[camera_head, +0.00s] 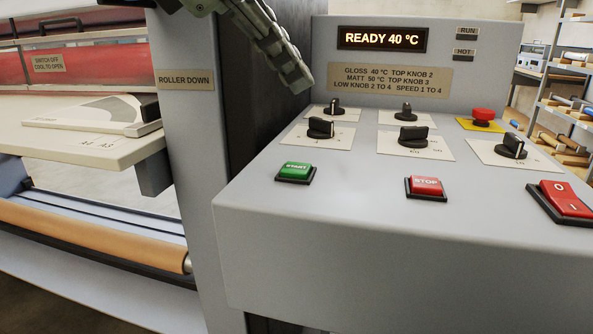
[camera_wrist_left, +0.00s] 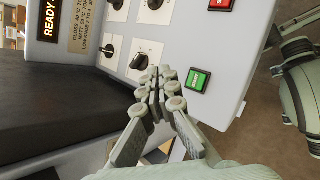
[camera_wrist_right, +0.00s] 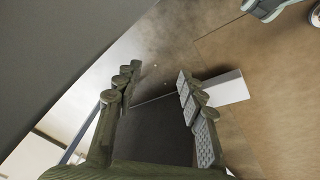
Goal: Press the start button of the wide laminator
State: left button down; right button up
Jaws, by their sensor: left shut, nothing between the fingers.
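The green START button (camera_head: 296,172) sits at the left front of the laminator's sloped control panel (camera_head: 350,215). My left gripper (camera_head: 298,84) comes down from the top, above and behind the button, apart from it. Its fingers are shut with nothing between them. In the left wrist view the left gripper (camera_wrist_left: 160,78) points at the panel beside the knobs, and the green START button (camera_wrist_left: 198,80) lies just right of the fingertips. My right gripper (camera_wrist_right: 158,78) shows only in its own wrist view, open and empty. The display (camera_head: 381,38) reads READY 40 °C.
A red STOP button (camera_head: 426,187), a red rocker switch (camera_head: 566,200) and a red emergency knob (camera_head: 483,116) are on the panel. Several black knobs (camera_head: 321,128) stand behind START. A feed table (camera_head: 75,150) and grey side post (camera_head: 190,130) are at left.

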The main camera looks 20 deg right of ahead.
pick_arm(q)
jog(key=b, duration=0.2)
send_over(291, 169)
notch_tip(291, 169, down, 4)
jog(key=shift+f, duration=0.2)
notch_tip(291, 169, down, 2)
jog(key=shift+f+b, duration=0.1)
jog(key=shift+b, duration=0.85)
jog(key=shift+f, duration=0.15)
pick_arm(e)
jog(key=d+v, duration=0.1)
jog(key=v, duration=0.9)
jog(key=shift+w+d+r+t, duration=0.2)
jog(key=shift+r+t, duration=0.2)
jog(key=shift+r, duration=0.05)
pick_arm(q)
jog(key=shift+s, duration=0.1)
pick_arm(e)
jog(key=shift+f, duration=0.1)
pick_arm(q)
jog(key=shift+f+b, duration=0.45)
jog(key=shift+b, duration=0.45)
pick_arm(e)
jog(key=shift+f, duration=0.65)
